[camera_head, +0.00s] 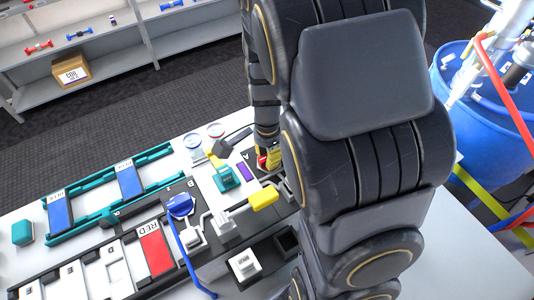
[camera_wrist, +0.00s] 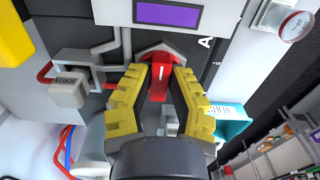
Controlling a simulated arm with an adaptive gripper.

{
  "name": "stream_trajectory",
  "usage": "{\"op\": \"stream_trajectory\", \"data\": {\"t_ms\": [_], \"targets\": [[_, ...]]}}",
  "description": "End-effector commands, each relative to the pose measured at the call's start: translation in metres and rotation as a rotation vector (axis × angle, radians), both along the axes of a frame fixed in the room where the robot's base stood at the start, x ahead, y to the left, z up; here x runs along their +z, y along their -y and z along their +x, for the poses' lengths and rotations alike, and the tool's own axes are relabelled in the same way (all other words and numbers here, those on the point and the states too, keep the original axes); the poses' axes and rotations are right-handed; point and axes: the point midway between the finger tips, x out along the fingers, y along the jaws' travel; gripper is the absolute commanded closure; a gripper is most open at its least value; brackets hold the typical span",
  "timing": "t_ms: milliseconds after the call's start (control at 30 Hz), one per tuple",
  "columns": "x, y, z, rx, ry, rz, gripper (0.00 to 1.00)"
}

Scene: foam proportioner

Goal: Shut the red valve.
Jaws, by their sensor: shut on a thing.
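The red valve (camera_wrist: 158,84) shows in the middle of the wrist view, below a purple display. Its red handle points towards the wrist camera, and a wider red part sits behind it on the dark panel. My gripper (camera_wrist: 160,76) has yellow fingers on both sides of the handle and is shut on it. In the head view my gripper (camera_head: 269,158) is at the panel marked A, beside my large dark arm. Only a small part of the red valve (camera_head: 262,161) shows there; the rest is hidden by the fingers and arm.
Near the gripper are the purple display (camera_head: 245,171), a teal block (camera_head: 227,177), a yellow handle (camera_head: 263,198) and a blue valve (camera_head: 180,205) with a blue hose. Grey pipes (camera_wrist: 108,44) run left of the valve. A blue barrel (camera_head: 465,85) stands at the right. Shelves stand behind.

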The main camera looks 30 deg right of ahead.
Motion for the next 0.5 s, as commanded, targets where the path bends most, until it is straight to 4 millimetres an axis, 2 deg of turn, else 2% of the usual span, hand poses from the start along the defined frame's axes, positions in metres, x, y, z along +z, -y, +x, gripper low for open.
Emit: {"op": "stream_trajectory", "data": {"t_ms": [267,500], "targets": [[-0.0013,-0.0001,-0.0008,0.071,-0.002,0.0,1.0],[-0.0014,-0.0002,-0.0017,0.243,-0.002,0.002,1.0]]}}
